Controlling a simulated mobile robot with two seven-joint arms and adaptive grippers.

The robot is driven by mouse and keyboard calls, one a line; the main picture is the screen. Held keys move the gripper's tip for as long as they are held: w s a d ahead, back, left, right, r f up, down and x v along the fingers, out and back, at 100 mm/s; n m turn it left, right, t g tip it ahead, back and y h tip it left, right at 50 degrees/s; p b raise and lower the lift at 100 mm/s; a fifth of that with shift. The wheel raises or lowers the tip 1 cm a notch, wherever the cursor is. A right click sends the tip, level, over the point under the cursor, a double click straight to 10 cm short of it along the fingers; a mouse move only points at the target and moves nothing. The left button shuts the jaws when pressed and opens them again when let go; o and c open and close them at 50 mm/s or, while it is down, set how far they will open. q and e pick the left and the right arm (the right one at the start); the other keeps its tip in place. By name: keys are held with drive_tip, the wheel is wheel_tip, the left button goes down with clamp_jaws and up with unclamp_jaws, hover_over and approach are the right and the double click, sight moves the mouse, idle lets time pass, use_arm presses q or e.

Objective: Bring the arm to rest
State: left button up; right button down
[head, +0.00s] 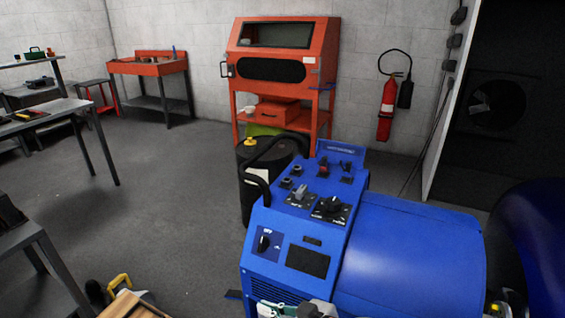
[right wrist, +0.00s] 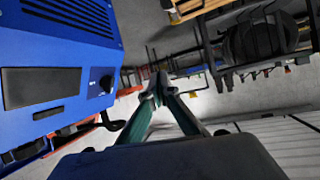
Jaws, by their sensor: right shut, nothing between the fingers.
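My right gripper (head: 290,310) shows only partly at the bottom edge of the head view, in front of the blue dynamometer console (head: 245,277). In the right wrist view my right gripper (right wrist: 158,88) has its two fingertips together, with nothing between them. The blue console (right wrist: 60,30) fills the left of that view, with its dark panel and a knob, apart from the fingers. My left gripper is not in view.
Behind the console stand a dark drum (head: 239,190) and an orange blast cabinet (head: 235,62). A red fire extinguisher (head: 386,110) hangs on the wall. Grey workbenches (head: 35,120) line the left. A wooden crate (head: 135,305) lies low at the bottom left. The middle floor is clear.

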drive_tip(key=s+d+f+m+t+h+p, duration=0.1)
drive_tip(key=s+d+f+h, duration=0.1)
drive_tip(key=s+d+f, duration=0.2)
drive_tip(key=s+d+f+m+h, duration=0.2)
drive_tip(key=s+d+f, duration=0.3)
drive_tip(key=d, duration=0.7)
drive_tip(key=s+d+f+m+t+h+p, duration=0.1)
drive_tip(key=s+d+f+m+h, duration=0.1)
drive_tip(key=s+d, duration=0.5)
wheel_tip(320, 180, down, 3)
drive_tip(key=shift+s+d+r+t+h+p, duration=0.1)
drive_tip(key=shift+s+d+t+h+p, duration=0.25)
drive_tip(key=shift+s+h, duration=0.45)
